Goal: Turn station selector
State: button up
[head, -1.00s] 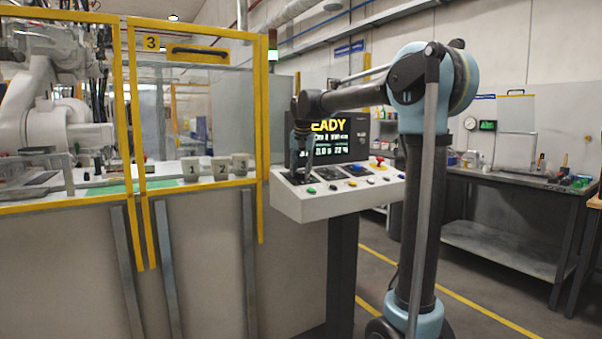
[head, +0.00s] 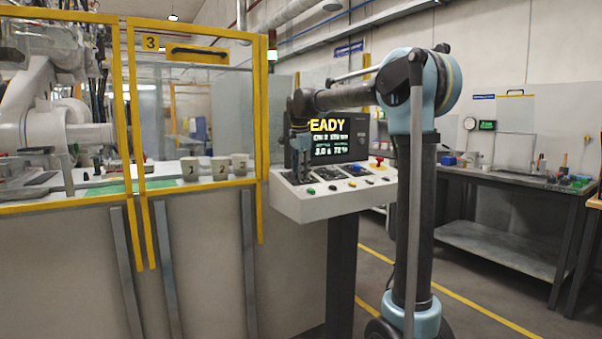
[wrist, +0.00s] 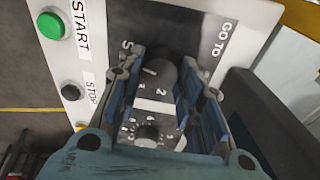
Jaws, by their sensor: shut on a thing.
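The sloped control console (head: 340,205) stands right of the fenced cell in the head view. My gripper (head: 303,172) points down at the left part of its panel. In the wrist view my gripper (wrist: 163,75) has its two blue-grey fingers on either side of a dark round selector knob (wrist: 161,72), shut on it. Numbers 1 and 2 show beside this knob; the rest of its label is partly hidden by a finger. A smaller dark knob (wrist: 148,132) with a numbered scale lies between the fingers, nearer my wrist.
A green START button (wrist: 50,25) and a black STOP button (wrist: 70,91) lie left of the fingers. A GO TO label (wrist: 222,38) is right. A screen (head: 345,140) stands behind the panel, and a red button (head: 379,160) at its right. Yellow-framed fencing (head: 265,120) stands left.

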aim_at(300, 181)
jog(key=shift+w+m, duration=0.1)
jog(key=shift+m, duration=0.4)
jog(key=o, duration=1.1)
jog(key=shift+c, duration=0.2)
jog(key=v, duration=1.2)
jog(key=shift+w+a, duration=0.1)
